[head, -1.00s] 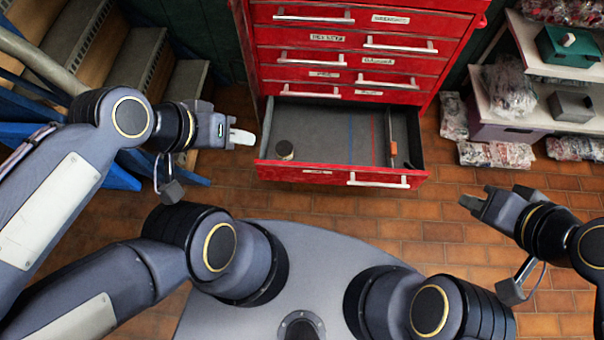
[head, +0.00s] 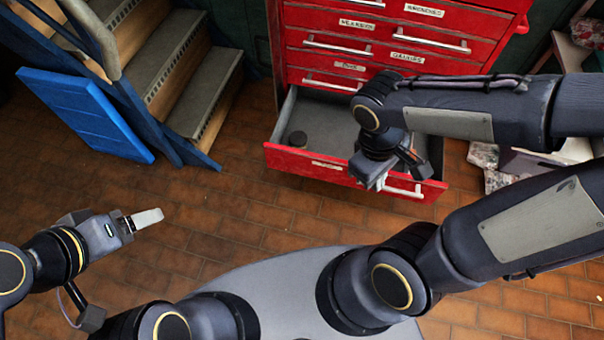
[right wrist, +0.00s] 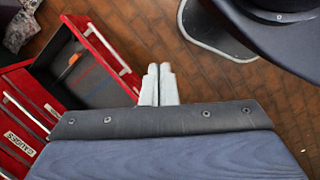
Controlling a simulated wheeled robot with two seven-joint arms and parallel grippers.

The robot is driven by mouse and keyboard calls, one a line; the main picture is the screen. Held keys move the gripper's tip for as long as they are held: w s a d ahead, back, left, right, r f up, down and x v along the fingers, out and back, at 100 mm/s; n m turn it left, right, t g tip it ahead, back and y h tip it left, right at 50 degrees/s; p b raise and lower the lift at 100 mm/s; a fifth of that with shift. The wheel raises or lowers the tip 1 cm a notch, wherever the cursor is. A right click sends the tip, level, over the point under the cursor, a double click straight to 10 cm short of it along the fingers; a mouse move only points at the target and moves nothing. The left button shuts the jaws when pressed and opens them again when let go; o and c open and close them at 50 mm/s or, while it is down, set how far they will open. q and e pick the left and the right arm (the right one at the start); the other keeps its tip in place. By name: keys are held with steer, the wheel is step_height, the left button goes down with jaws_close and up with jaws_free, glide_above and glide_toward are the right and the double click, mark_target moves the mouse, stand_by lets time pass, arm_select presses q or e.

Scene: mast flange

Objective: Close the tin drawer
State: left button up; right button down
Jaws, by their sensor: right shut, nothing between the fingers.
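The open drawer (head: 300,162) is the low one in a red cabinet, with a red front, a white bar handle and a grey inside. The drawer also shows in the right wrist view (right wrist: 95,90). My right gripper (head: 380,184) is at the right half of the drawer front, near the handle (head: 405,190). Its pale fingers (right wrist: 158,84) are pressed together and empty; I cannot tell whether they touch the front. My left gripper (head: 147,218) is over the floor, apart from the cabinet, seen side-on.
The red cabinet (head: 350,45) has several shut, labelled drawers above the open one. Wooden-sided steps (head: 205,75) and a blue panel (head: 85,112) stand at the left. Shelving with bagged goods is partly hidden at the right. The tiled floor before the drawer is clear.

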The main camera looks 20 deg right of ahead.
steer(key=w+d+f+n+h+b, duration=0.1)
steer(key=w+f+n+h+b, duration=0.25)
steer(key=f, duration=0.35)
steer(key=w+f+n+h+b, duration=0.2)
steer(key=f+n+h+b, duration=0.15)
steer(key=f, duration=0.35)
steer(key=n+t+b, duration=1.5)
steer(key=n+t, duration=0.2)
steer(key=n, duration=0.1)
glide_toward(309, 156)
steer(key=shift+h, duration=0.3)
steer(key=b+x, duration=0.2)
steer(key=x, duration=0.5)
steer(key=shift+a+b, duration=0.15)
steer(key=shift+b, duration=0.2)
arm_select(q)
step_height(309, 156, down, 27)
steer(key=shift+a, duration=0.1)
